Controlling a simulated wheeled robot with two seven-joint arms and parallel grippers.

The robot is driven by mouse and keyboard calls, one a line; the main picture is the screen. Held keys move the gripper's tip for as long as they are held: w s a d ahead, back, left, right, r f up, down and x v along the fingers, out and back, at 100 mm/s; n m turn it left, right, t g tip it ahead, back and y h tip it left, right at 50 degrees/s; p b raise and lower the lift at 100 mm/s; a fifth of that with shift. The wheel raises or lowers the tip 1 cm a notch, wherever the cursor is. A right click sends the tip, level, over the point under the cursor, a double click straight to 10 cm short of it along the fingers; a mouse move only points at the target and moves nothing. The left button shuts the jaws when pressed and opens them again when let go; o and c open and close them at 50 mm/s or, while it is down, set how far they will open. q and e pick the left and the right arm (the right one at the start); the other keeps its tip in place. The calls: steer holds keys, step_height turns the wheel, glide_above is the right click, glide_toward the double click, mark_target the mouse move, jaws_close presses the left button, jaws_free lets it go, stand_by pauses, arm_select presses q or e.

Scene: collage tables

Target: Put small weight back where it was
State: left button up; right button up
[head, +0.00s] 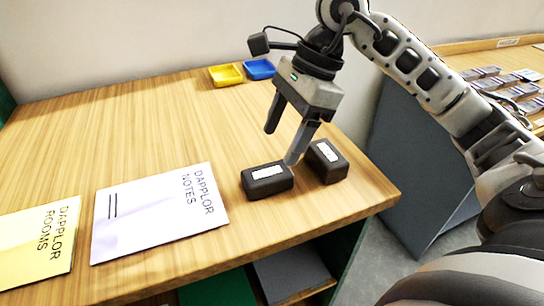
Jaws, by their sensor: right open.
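Two small black weights with white labels are on the wooden table near its right front corner. The left weight (258,184) lies just left of my right gripper's lower fingertip. The right weight (334,166) stands a little apart from it, to the right. I cannot tell which of them is the small one. My right gripper (281,146) is open and empty, its fingers pointing down. One fingertip is at the gap between the two weights; whether it touches either is unclear. My left gripper is not in view.
A white booklet "Dapplor Notes" (160,212) and a yellow one "Dapplor Rooms" (38,243) lie on the table (120,130). A yellow tray (226,75) and a blue tray (259,69) stand at the back. Another table (475,60) with many small items is at right.

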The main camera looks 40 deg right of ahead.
steer(key=shift+v, duration=2)
